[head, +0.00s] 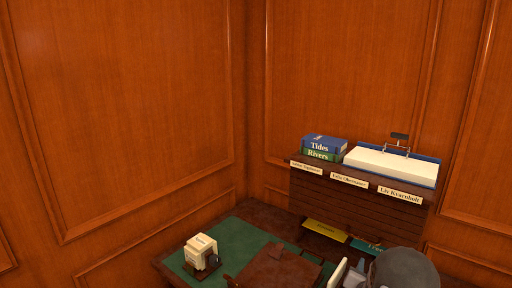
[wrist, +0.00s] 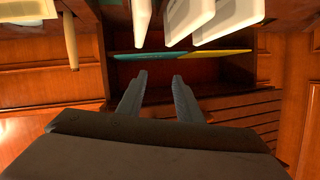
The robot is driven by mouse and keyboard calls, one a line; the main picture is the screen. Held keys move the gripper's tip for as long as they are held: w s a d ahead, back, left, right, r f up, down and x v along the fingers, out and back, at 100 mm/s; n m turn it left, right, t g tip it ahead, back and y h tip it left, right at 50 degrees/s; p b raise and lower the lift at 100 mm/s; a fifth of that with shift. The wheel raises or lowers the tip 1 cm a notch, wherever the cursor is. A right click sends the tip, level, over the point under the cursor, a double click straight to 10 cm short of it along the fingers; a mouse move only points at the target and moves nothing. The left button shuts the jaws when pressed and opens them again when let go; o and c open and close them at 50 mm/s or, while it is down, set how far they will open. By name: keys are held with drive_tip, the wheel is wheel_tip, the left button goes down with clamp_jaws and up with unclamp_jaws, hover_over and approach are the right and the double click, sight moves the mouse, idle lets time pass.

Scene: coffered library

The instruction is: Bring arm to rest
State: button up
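My gripper (wrist: 160,80) shows in the wrist view with its two grey fingers apart and nothing between them. It points toward a dark wooden shelf opening, where a thin teal and yellow item (wrist: 182,54) lies beyond the fingertips. In the head view a rounded grey part of my arm is at the bottom right, in front of the shelf unit (head: 345,205). The fingers cannot be made out clearly there.
Two books (head: 322,148), blue on green, and a blue-rimmed white tray (head: 392,165) stand on the unit. Pale plates (wrist: 228,20) hang close above the fingers. A desk with a green top (head: 238,238) holds a cream block (head: 200,249). Panelled walls enclose the corner.

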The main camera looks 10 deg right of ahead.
drive_tip(key=w+a+r+n+g+y+p, duration=0.1)
drive_tip(key=a+r+n+y+p, duration=0.1)
drive_tip(key=a, duration=0.4)
drive_tip(key=w+a+r+n+y+p, duration=0.1)
drive_tip(key=a+n+p, duration=0.15)
drive_tip(key=a, duration=0.25)
drive_tip(key=w+a+r+n+g+y+p, duration=0.1)
drive_tip(key=w+a+r+y+p, duration=0.1)
drive_tip(key=a, duration=0.4)
drive_tip(key=s+a+f+n+g+y+b, duration=0.1)
drive_tip(key=s+a+f+g+b, duration=0.25)
drive_tip(key=s+f+b, duration=0.6)
drive_tip(key=s+a+f+n+g+y+b, duration=0.1)
drive_tip(key=s+a+f+g+b, duration=0.25)
drive_tip(key=s, duration=1.05)
drive_tip(key=s+a+f+n+g+y+b, duration=0.1)
drive_tip(key=s+a+f+n+g+b, duration=0.15)
drive_tip(key=s+a+f+b, duration=0.65)
drive_tip(key=s+d+r+p, duration=0.1)
drive_tip(key=d+r+p, duration=0.1)
drive_tip(key=r+p, duration=0.5)
drive_tip(key=s+d+r+p, duration=0.1)
drive_tip(key=r+p, duration=0.7)
drive_tip(key=r, duration=0.2)
drive_tip(key=shift+s+d+r+m, duration=0.25)
drive_tip(key=shift+d+r+m, duration=0.15)
drive_tip(key=shift+g, duration=0.25)
